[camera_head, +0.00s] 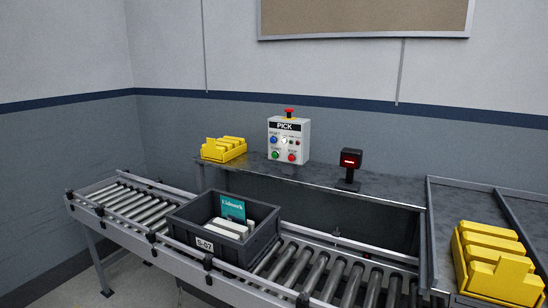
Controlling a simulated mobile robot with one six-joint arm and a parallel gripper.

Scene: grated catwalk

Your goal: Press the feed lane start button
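A light grey control box (289,140) headed "PICK" stands upright on the dark shelf behind the conveyor. Its front has a green button (275,155) at lower left and a red button (291,157) at lower right. A blue button (273,140) is at upper left, with a white one (284,141) beside it and small lamps further right. The small labels are too blurred to read surely. Nothing covers the box. My gripper is not in view.
A roller conveyor (341,280) runs across the front, carrying a dark grey tote (200,232) with a teal item and white items. A black scanner (349,168) with a red light stands right of the box. Yellow bins (223,150) sit left, more (495,262) at right.

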